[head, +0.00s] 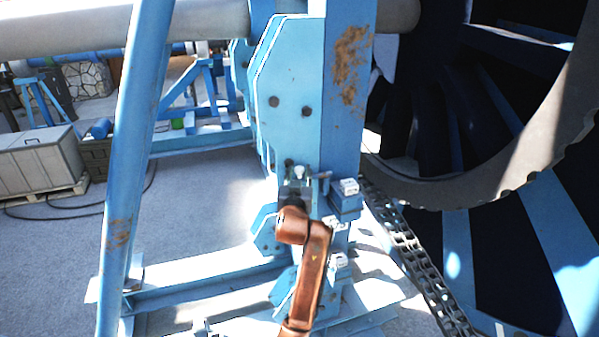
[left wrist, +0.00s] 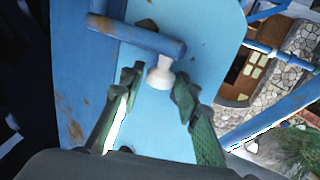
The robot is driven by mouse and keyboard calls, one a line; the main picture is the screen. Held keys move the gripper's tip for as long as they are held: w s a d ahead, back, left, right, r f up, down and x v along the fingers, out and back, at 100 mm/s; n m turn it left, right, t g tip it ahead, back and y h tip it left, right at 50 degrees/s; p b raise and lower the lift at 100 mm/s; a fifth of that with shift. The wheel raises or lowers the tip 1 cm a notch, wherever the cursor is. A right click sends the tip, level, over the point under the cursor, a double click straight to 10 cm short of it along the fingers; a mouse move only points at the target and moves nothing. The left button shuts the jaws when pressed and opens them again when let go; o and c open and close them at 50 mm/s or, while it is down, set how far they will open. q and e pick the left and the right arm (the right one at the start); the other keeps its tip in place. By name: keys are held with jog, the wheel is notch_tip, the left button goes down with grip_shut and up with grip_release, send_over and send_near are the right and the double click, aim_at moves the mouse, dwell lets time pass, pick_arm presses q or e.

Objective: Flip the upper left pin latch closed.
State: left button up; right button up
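The blue reel stand (head: 290,70) carries a pin latch with a white knob (head: 299,172). In the left wrist view, the latch shows as a blue cylindrical bar (left wrist: 140,36) with the white knob (left wrist: 160,74) standing out below it. My left gripper (head: 297,184) is in front of the latch in the head view, at the end of my brown arm. In the left wrist view, the left gripper (left wrist: 158,88) has its green fingers apart, one on each side of the knob, with visible gaps. My right gripper is not in view.
More white-tagged fittings (head: 349,187) sit on the stand to the right of and below the latch. A chain (head: 410,250) and the large reel (head: 480,190) are on the right. A slanted blue strut (head: 130,150) stands at left, with open floor (head: 200,205) between.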

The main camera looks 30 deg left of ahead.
pick_arm(q)
grip_shut()
jog(key=shift+d+f, duration=0.1)
dwell(0.5)
